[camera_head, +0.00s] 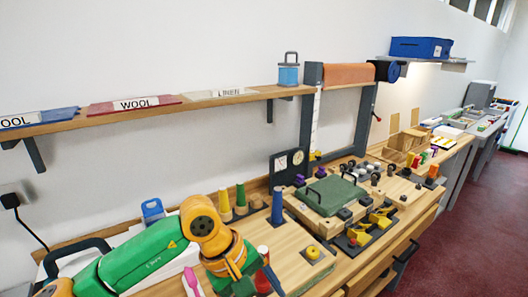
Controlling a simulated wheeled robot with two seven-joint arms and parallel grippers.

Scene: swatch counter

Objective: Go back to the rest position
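My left arm, green and orange, comes in from the lower left and reaches over the near part of the wooden counter (290,240). Its orange wrist bends down, and the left gripper (250,285) is low at the bottom edge of the view. Its fingertips do not show clearly, so I cannot tell if it is open or holds anything. My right arm and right gripper are not in view.
Several thread spools, including a blue one (277,206), stand near my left wrist. A green padded press (334,194) and a yellow knob (312,252) are to the right. A wall shelf (60,126) holds labelled swatches. Red floor (480,220) is open at right.

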